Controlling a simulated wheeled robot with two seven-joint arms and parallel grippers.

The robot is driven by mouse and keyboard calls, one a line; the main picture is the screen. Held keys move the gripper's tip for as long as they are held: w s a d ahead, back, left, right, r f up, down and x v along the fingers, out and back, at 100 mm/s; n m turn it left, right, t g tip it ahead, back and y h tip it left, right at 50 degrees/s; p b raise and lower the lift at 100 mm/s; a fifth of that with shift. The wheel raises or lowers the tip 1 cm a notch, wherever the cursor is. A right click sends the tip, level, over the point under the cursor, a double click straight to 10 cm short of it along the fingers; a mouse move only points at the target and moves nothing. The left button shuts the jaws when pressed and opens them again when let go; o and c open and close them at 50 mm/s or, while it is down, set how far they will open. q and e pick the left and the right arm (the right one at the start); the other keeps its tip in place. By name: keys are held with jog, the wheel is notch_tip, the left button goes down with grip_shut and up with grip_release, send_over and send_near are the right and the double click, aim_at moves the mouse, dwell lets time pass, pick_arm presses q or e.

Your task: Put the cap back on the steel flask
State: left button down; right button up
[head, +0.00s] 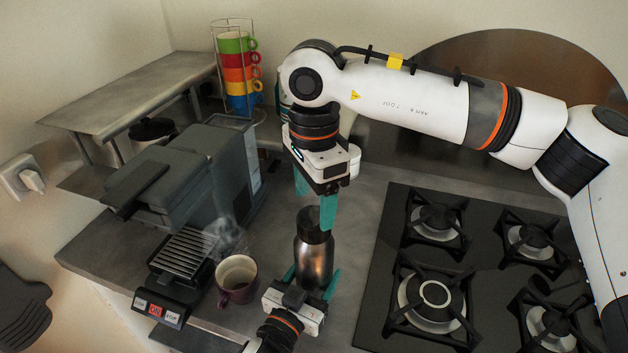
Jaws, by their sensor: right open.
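The steel flask (313,262) stands upright on the counter, between the coffee machine and the hob. Its black cap (312,226) sits on top of it; I cannot tell how firmly it is seated. My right gripper (315,202) is open and points down just above the cap. One teal finger overlaps the cap's right edge in the picture and the other is up to the left; nothing is between them. My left gripper (311,277) comes in from below, with its teal fingers on both sides of the flask body, shut on it.
A dark mug (236,291) stands left of the flask, by the coffee machine (185,180) and its drip tray. The gas hob (402,270) lies to the right. A rack of coloured cups (238,72) stands behind. A narrow counter strip is clear between flask and hob.

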aim_at(314, 217)
jog(key=shift+f, duration=2.4)
jog(key=c, duration=1)
jog(key=o, duration=1.2)
jog(key=shift+c, duration=0.2)
jog(key=shift+r, duration=0.1)
notch_tip(314, 217, up, 12)
